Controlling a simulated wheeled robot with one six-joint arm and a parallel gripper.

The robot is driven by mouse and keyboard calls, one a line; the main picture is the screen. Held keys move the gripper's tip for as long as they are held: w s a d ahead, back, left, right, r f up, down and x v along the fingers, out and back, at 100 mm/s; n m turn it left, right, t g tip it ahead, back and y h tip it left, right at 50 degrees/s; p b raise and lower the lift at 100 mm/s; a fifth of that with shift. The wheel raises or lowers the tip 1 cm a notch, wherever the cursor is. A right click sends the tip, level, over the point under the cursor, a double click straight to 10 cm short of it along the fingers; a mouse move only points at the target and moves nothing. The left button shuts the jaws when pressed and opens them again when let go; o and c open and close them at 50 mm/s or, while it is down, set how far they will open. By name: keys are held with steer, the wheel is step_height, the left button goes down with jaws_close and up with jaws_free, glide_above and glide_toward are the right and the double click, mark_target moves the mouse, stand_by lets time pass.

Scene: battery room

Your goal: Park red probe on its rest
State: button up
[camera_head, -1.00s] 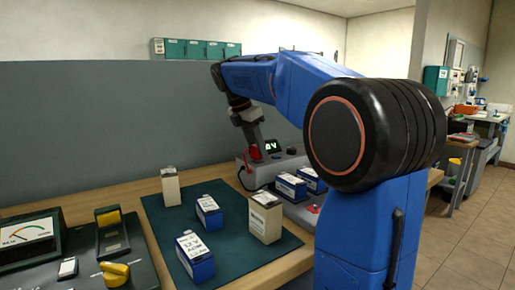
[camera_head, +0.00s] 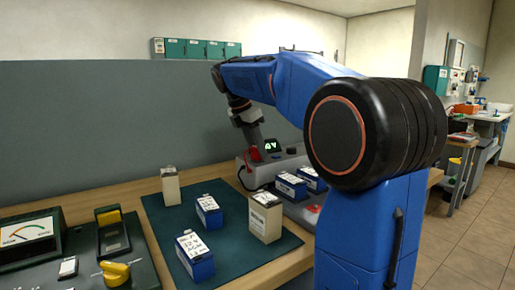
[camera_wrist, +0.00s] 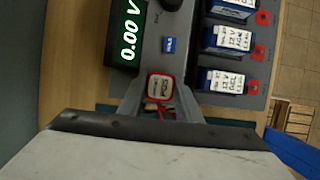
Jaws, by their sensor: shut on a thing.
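The red probe (camera_wrist: 161,88) is between my gripper's fingers in the wrist view, with a pale labelled top and a red rim. My gripper (camera_wrist: 160,103) is shut on it. In the head view my gripper (camera_head: 256,150) points down at the left end of the grey tester (camera_head: 297,161), with some red of the probe showing beside it. The tester's display (camera_wrist: 127,28) reads 0.00 V. The probe's tip and its rest are hidden, so I cannot tell whether they touch.
Blue batteries (camera_wrist: 223,81) stand in the tester's bays beside red markers. A green mat (camera_head: 231,253) holds several blue and cream batteries. An analogue meter (camera_head: 28,235) and a panel with a yellow knob (camera_head: 116,270) are at the left.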

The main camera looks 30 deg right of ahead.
steer(key=shift+f, duration=0.35)
steer(key=o, duration=0.9)
steer(key=shift+v, duration=5.45)
